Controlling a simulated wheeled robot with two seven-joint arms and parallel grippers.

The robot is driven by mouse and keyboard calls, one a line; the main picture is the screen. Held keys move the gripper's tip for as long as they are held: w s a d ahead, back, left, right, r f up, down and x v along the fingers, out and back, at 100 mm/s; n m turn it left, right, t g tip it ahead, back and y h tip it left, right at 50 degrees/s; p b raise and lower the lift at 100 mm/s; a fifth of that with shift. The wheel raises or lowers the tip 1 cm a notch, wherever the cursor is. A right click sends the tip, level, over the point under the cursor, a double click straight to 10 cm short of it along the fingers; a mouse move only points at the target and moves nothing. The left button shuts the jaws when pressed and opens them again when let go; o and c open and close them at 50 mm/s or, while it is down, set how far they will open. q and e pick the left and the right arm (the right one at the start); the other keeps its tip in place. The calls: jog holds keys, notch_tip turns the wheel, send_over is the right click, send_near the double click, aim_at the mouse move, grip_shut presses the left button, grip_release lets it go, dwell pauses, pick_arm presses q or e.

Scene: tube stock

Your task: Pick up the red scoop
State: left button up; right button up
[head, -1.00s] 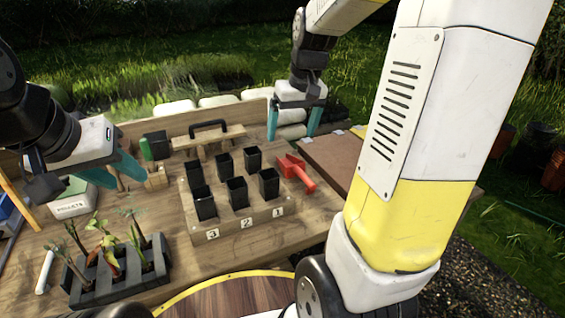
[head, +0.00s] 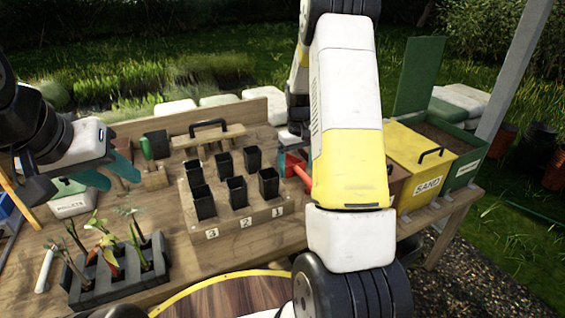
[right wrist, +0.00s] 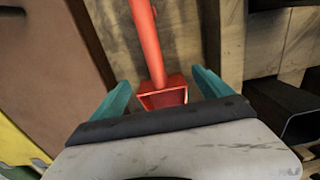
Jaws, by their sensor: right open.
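The red scoop (head: 297,168) lies on the wooden table to the right of the pot stand, partly hidden behind my right arm in the head view. In the right wrist view the scoop (right wrist: 150,52) shows its red handle and its square bowl. My right gripper (right wrist: 160,95) is open there, with one teal finger on each side of the scoop's bowl and apart from it. In the head view the right gripper is mostly hidden by my arm. My left gripper (head: 112,172) is over the left part of the table, its teal fingers apart and nothing seen between them.
A pot stand (head: 212,224) with several black pots is left of the scoop. A plant rack (head: 120,287) stands front left. A wooden carrier (head: 222,136) is at the back. A yellow sand bin (head: 412,160) and a green bin (head: 466,168) stand right.

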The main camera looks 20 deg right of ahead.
jog(key=shift+f, duration=0.9)
jog(key=c, duration=1.5)
notch_tip(320, 180, up, 9)
jog(key=shift+s, duration=0.1)
send_over(305, 175)
jog(key=shift+f, duration=3.85)
jog(key=shift+f, duration=0.55)
jog(key=o, duration=1.6)
jog(key=shift+c, duration=0.2)
